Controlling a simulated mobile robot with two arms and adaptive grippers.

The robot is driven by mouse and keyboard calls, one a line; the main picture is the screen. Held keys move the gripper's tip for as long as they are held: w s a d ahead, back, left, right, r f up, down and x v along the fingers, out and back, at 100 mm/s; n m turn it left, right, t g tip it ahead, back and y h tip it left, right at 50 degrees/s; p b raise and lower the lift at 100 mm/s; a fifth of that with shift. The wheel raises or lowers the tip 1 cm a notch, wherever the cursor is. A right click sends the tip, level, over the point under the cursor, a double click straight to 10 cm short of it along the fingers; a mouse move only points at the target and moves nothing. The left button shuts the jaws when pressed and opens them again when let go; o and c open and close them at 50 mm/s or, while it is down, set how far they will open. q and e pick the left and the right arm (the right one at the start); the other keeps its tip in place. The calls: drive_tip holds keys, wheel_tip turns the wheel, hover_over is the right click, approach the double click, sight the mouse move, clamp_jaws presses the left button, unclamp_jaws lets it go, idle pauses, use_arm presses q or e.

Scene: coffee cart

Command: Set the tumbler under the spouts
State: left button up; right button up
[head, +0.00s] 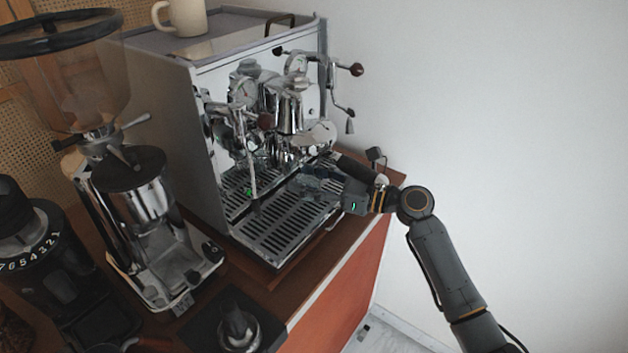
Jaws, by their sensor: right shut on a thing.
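The espresso machine (170,120) stands on the wooden cart top, with its chrome group and spouts above a slotted drip tray (285,228). My right gripper (316,180) reaches in from the right, low over the back right part of the tray and below the chrome parts. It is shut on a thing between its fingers. The tumbler's outline does not stand out clearly against the fingers and shiny metal, and I cannot tell exactly how it sits relative to the spouts. My left gripper is not in view.
A coffee grinder (140,210) with a clear hopper stands left of the machine. A second, black grinder (45,250) is farther left. A tamper (238,325) stands on a dark mat at the front. A cream mug (187,17) is on top of the machine. A white wall is at right.

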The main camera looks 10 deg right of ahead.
drive_tip(key=shift+f, duration=0.3)
idle(0.5)
drive_tip(key=o, duration=1.4)
drive_tip(key=shift+c, duration=0.2)
drive_tip(key=shift+d, duration=0.1)
drive_tip(key=v, duration=1.2)
